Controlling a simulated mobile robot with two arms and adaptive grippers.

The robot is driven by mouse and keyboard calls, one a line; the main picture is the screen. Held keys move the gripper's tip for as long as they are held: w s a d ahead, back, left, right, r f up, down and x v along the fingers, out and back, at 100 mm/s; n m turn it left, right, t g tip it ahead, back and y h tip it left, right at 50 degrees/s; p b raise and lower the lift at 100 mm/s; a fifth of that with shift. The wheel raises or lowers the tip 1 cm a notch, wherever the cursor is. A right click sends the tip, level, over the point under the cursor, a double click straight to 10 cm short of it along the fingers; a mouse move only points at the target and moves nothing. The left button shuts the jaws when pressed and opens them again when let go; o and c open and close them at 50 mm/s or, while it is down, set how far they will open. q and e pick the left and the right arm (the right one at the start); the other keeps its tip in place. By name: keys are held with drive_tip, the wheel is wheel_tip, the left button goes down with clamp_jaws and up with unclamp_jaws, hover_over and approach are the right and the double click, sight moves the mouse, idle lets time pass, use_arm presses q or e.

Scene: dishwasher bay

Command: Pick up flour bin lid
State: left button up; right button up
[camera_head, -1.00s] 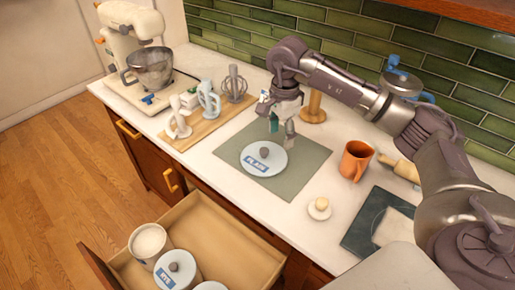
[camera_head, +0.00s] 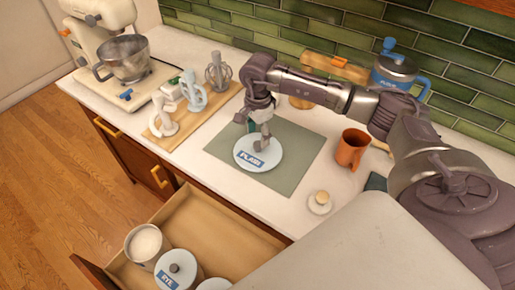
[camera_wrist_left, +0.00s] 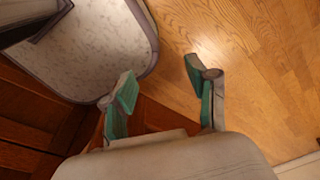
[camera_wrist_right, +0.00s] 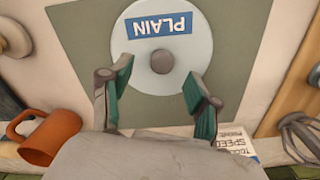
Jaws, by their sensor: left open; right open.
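The flour bin lid (camera_head: 272,160) is a pale round disc with a blue PLAIN label and a dark knob. It lies flat on the grey-green mat (camera_head: 292,178) on the counter. My right gripper (camera_head: 259,139) is open just above the lid. In the right wrist view the lid (camera_wrist_right: 197,48) lies ahead of the open right fingers (camera_wrist_right: 157,75), with its knob (camera_wrist_right: 163,61) between them. Contact cannot be told. My left gripper (camera_wrist_left: 158,75) is open and empty over the wooden floor. An open flour bin (camera_head: 147,243) stands in the drawer (camera_head: 222,222).
A lidded RYE bin (camera_head: 178,266) and another bin stand in the drawer. An orange mug (camera_head: 351,149) and a small pale knobbed piece (camera_head: 320,203) are right of the mat. Whisk attachments (camera_head: 193,92) and a stand mixer (camera_head: 120,55) are left.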

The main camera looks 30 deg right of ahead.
sight(258, 143)
drive_tip(key=shift+f+p, duration=0.25)
drive_tip(key=shift+p, duration=0.15)
wheel_tip(258, 143, down, 4)
drive_tip(key=shift+d+r+p, duration=0.1)
drive_tip(key=shift+r+p, duration=0.1)
drive_tip(key=shift+p, duration=0.8)
drive_tip(key=shift+w+f, duration=0.2)
drive_tip(key=shift+f, duration=0.35)
drive_tip(key=shift+r, duration=0.1)
clamp_jaws()
